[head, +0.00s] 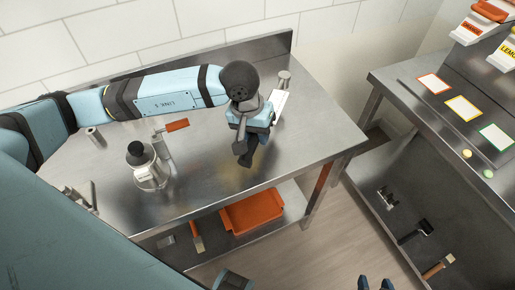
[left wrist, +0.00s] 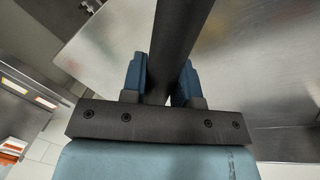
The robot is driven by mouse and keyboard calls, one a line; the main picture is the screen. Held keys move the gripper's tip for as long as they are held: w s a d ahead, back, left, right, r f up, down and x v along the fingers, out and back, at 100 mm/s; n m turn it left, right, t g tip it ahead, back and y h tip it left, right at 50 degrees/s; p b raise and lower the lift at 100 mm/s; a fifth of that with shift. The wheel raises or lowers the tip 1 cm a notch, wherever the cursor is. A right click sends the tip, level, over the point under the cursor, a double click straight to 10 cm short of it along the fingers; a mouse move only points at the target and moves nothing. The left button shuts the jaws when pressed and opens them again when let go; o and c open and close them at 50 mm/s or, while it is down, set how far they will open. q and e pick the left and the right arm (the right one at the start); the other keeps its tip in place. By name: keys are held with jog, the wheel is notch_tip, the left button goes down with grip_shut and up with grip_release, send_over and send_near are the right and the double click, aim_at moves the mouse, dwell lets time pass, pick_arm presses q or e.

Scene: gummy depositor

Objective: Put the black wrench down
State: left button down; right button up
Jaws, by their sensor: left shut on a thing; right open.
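The black wrench (head: 245,158) hangs below my left gripper (head: 252,120) in the head view, over the right part of the steel table (head: 215,165). My left gripper is shut on it. In the left wrist view the wrench (left wrist: 182,35) is a dark bar running up from between the blue fingers of my left gripper (left wrist: 160,85). I cannot tell whether its lower end touches the tabletop. My right gripper (head: 375,284) shows only as two blue fingertips, spread apart, at the bottom edge of the head view.
A metal device (head: 149,172) with a black knob and an orange-handled crank (head: 177,125) stands left. A white card (head: 281,104) and small metal cylinder (head: 284,80) are behind my left gripper. An orange tray (head: 252,212) is on the lower shelf. Tabletop between device and gripper is clear.

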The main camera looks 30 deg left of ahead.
aim_at(259, 160)
pick_arm(q)
jog(key=x, duration=0.3)
jog(key=shift+s+a, duration=0.1)
jog(key=shift+a, duration=0.15)
jog(key=x, duration=0.4)
jog(key=shift+s+a+p, duration=0.2)
jog(key=shift+a+p, duration=0.1)
jog(key=shift+a, duration=0.1)
jog(key=shift+f, duration=0.3)
jog(key=c, duration=1.3)
grip_release()
jog(key=shift+f+b, duration=0.1)
jog(key=shift+b, duration=0.2)
jog(key=o, duration=0.4)
